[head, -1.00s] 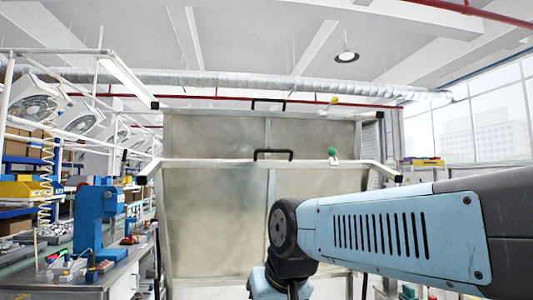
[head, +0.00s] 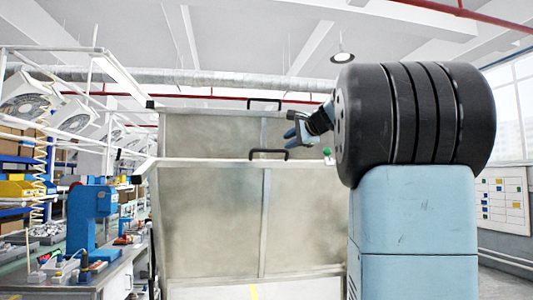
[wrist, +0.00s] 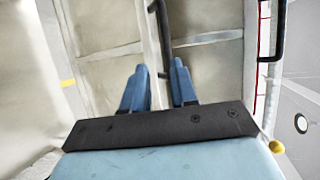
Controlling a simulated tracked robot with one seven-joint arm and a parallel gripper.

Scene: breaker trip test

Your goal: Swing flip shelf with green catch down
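The front flip shelf (head: 215,215) is a cloudy panel with a pale top rail, standing steeply raised in the head view. A black handle (head: 268,154) sits on its rail, and the green catch (head: 328,156) is to the handle's right. My gripper (head: 291,136) is above and right of this handle in the head view, apparently empty. In the wrist view its two blue fingers (wrist: 160,72) are spread, with a black handle (wrist: 160,35), apparently the same one, ahead in line with the gap. I cannot tell whether they touch. The green catch is not visible in the wrist view.
A second raised panel (head: 210,130) stands behind, with its own handle (head: 265,103). Its yellow catch (wrist: 276,147) shows in the wrist view and is hidden in the head view. A workbench (head: 105,275) with a blue machine (head: 82,215) is on the left. A whiteboard (head: 503,200) hangs right.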

